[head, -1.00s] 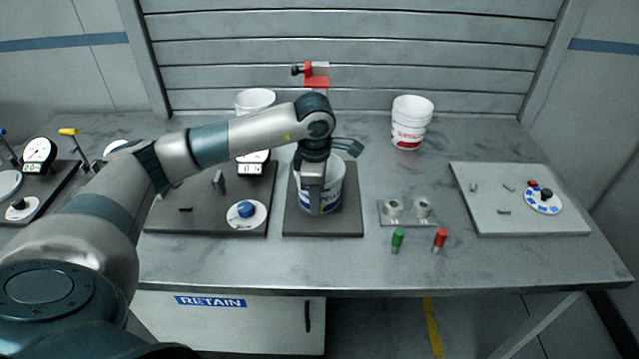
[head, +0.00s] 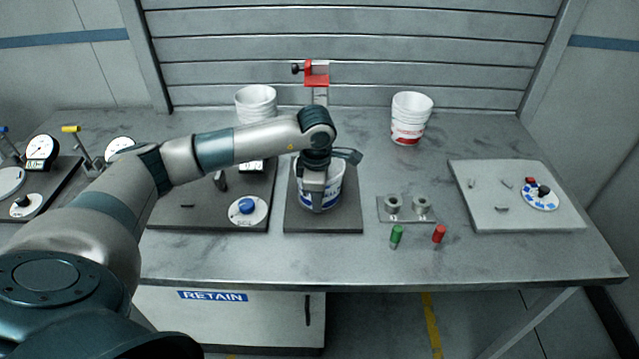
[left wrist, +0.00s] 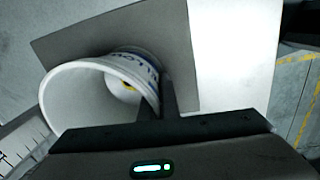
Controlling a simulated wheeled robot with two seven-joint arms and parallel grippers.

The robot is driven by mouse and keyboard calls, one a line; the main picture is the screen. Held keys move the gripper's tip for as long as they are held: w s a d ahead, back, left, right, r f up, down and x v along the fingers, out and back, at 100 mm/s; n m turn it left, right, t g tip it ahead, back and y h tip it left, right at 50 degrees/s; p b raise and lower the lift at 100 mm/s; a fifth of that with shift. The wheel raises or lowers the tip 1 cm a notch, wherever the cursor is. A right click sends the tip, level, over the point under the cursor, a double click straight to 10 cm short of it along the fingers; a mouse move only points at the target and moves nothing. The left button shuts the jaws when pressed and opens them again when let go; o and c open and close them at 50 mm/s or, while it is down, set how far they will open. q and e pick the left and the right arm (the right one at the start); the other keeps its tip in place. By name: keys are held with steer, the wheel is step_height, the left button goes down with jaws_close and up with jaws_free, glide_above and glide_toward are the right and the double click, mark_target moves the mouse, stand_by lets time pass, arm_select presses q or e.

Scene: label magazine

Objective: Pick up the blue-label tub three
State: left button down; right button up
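The blue-label tub (head: 333,188) is white, stands upright on a dark plate (head: 345,222) at the table's middle, and its label is partly covered by my gripper. In the left wrist view its open white mouth (left wrist: 85,100) and some blue lettering show. My left gripper (head: 313,198) points down at the tub's near side. In the left wrist view its two fingers (left wrist: 157,95) are close together, one on each side of the tub's wall. I cannot tell whether they press on it. My right gripper is not in view.
A white tub (head: 256,100) stands behind my arm and a red-label stack of tubs (head: 411,118) stands at the back right. A red clamp (head: 317,80) rises behind the blue-label tub. Green (head: 396,234) and red (head: 439,233) pegs stand right of the plate, before a small holder (head: 406,208).

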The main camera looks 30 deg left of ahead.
arm_select(q)
steer(key=shift+r, duration=0.1)
